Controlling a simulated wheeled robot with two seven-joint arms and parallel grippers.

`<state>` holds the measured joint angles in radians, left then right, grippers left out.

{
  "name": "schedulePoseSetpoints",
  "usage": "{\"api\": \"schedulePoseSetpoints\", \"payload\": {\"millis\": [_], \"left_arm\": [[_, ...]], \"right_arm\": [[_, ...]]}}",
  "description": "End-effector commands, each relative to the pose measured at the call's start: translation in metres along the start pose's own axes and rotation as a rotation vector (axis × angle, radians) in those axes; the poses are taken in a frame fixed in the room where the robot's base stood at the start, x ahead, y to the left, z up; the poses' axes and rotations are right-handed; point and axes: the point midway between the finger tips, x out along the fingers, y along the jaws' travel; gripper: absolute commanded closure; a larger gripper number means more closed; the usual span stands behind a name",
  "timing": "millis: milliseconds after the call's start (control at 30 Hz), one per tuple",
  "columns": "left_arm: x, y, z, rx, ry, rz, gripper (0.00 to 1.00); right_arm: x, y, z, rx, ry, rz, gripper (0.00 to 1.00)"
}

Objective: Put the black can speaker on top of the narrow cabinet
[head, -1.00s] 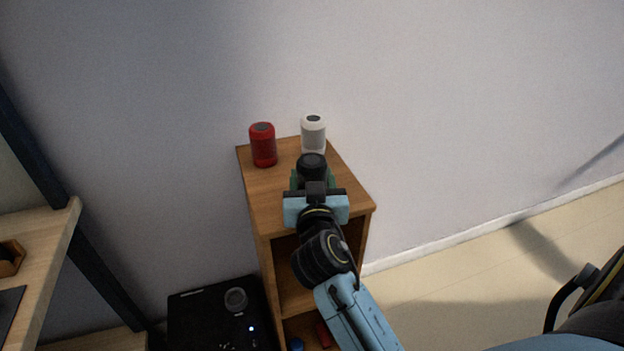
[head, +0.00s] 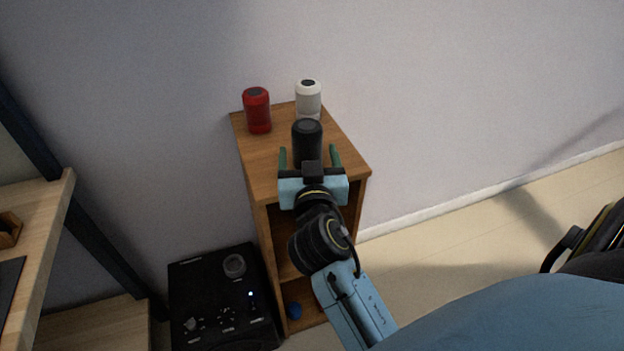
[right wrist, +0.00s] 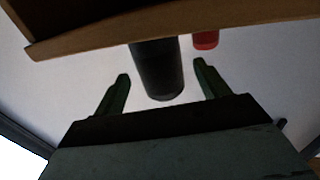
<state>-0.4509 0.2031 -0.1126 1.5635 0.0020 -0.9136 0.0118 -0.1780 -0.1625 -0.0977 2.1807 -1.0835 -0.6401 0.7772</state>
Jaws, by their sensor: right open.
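The black can speaker (head: 307,143) stands upright on top of the narrow wooden cabinet (head: 262,177), near the middle of its top. My right gripper (head: 310,158) is open, with one green finger on each side of the speaker and a gap to it. In the right wrist view the speaker (right wrist: 157,70) shows between the spread fingers of the gripper (right wrist: 162,85), with the cabinet top's edge (right wrist: 190,22) across the picture. My left gripper is not in view.
A red can speaker (head: 257,110) and a white one (head: 308,98) stand at the back of the cabinet top. A black box with a knob (head: 215,290) is left of the cabinet. A wooden shelf unit (head: 45,225) is at far left. A wall stands behind.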

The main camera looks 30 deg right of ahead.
Motion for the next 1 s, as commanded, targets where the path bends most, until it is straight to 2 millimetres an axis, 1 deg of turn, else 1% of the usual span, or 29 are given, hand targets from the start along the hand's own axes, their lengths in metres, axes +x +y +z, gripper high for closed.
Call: {"api": "schedulePoseSetpoints", "payload": {"millis": [33, 100, 167, 300, 500, 667, 733, 767, 867, 967, 1000], "left_arm": [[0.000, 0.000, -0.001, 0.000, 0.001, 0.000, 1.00], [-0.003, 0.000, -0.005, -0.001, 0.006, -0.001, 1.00], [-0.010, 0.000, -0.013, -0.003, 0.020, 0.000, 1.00], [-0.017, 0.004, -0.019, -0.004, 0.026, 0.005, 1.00], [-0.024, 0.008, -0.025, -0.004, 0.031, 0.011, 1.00], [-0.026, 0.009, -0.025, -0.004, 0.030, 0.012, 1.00], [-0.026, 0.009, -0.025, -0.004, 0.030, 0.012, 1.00], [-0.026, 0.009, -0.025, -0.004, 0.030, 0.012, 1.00], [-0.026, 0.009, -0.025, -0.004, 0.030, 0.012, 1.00], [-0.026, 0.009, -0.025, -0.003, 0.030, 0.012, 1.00], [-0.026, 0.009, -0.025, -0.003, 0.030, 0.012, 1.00]], "right_arm": [[-0.013, 0.000, 0.003, 0.003, -0.007, 0.001, 0.26], [-0.028, 0.001, 0.002, 0.003, -0.006, 0.001, 0.26], [-0.039, 0.000, 0.003, 0.002, -0.005, 0.001, 0.26], [-0.061, 0.000, 0.003, 0.002, -0.004, 0.001, 0.26], [-0.078, 0.000, 0.001, 0.001, -0.001, 0.000, 0.26], [-0.081, 0.000, 0.001, -0.001, -0.001, 0.000, 0.26], [-0.080, -0.001, 0.008, -0.009, -0.019, -0.008, 0.26], [-0.080, -0.002, 0.014, -0.016, -0.035, -0.014, 0.26], [-0.079, -0.008, 0.054, -0.066, -0.136, -0.056, 0.26], [-0.084, -0.010, 0.119, -0.149, -0.300, -0.119, 0.26], [-0.088, -0.008, 0.149, -0.190, -0.380, -0.150, 0.26]]}}
